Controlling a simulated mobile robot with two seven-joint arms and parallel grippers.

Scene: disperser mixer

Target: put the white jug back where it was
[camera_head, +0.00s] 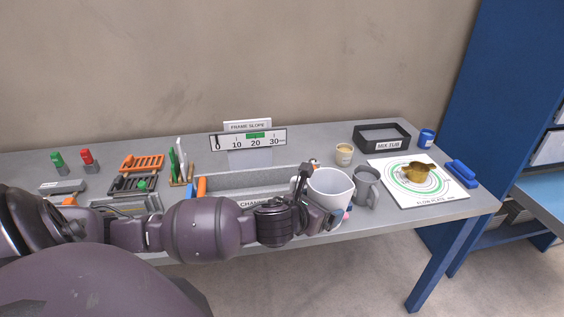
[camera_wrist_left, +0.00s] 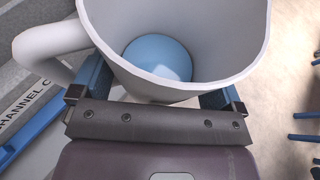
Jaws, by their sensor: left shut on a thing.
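The white jug (camera_head: 330,187) is at the front of the table, right of the channel tray. My left gripper (camera_head: 327,215) is shut on it, with its body between the fingers. In the left wrist view the white jug (camera_wrist_left: 185,15) fills the upper middle, and my left gripper (camera_wrist_left: 155,105) has one blue finger on each side of it. The jug's handle points left there, and a light blue round surface (camera_wrist_left: 158,60) shows inside it. I cannot tell whether the jug touches the table. My right gripper is not in view.
A grey jug (camera_head: 366,187) stands close to the right of the white jug. Beyond it lies the flow plate sheet (camera_head: 440,192) with a gold cup (camera_head: 417,172). A small beige cup (camera_head: 344,154) and the mix tub (camera_head: 383,137) are behind. The channel tray (camera_head: 262,181) is left.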

